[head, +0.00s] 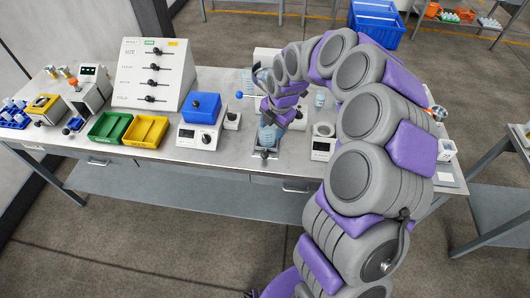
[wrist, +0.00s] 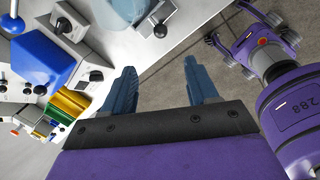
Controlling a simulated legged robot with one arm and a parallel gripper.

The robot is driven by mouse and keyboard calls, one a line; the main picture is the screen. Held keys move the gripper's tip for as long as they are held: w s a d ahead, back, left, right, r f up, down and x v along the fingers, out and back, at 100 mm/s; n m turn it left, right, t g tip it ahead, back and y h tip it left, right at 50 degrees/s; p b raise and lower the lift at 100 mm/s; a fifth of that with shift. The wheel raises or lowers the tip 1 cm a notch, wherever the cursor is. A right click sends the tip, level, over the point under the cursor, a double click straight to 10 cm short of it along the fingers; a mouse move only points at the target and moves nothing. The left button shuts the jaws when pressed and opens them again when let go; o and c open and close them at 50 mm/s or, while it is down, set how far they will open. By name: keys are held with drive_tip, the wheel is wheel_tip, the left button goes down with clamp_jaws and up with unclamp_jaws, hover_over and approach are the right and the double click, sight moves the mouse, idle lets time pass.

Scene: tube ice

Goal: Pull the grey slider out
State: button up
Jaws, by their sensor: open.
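The grey slider (head: 264,154) with a dark knob sits at the table's front edge, below a pale blue container (head: 268,138). In the wrist view the slider (wrist: 159,19) and its dark round knob show at the top, beside the pale blue container (wrist: 118,12). My gripper (wrist: 160,68) is open and empty, its two blue-grey fingers apart with floor visible between them. The knob lies beyond the fingertips in the picture and does not touch them.
Left of the slider stand a scale with a blue box (head: 202,105), yellow (head: 146,130) and green (head: 109,128) bins, and a sloped panel with knobs (head: 152,75). The floor before the table is clear.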

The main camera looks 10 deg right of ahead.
sight(265, 153)
drive_tip(key=f+b, duration=0.1)
drive_tip(key=f, duration=0.4)
drive_tip(key=w+a+f, duration=0.1)
drive_tip(key=f, duration=0.5)
drive_tip(key=w+a+f+b, duration=0.1)
drive_tip(key=f, duration=0.4)
drive_tip(key=shift+w+f+b, duration=0.2)
drive_tip(key=shift+f+b, duration=0.05)
drive_tip(key=shift+b, duration=0.1)
drive_tip(key=shift+c, duration=0.4)
clamp_jaws()
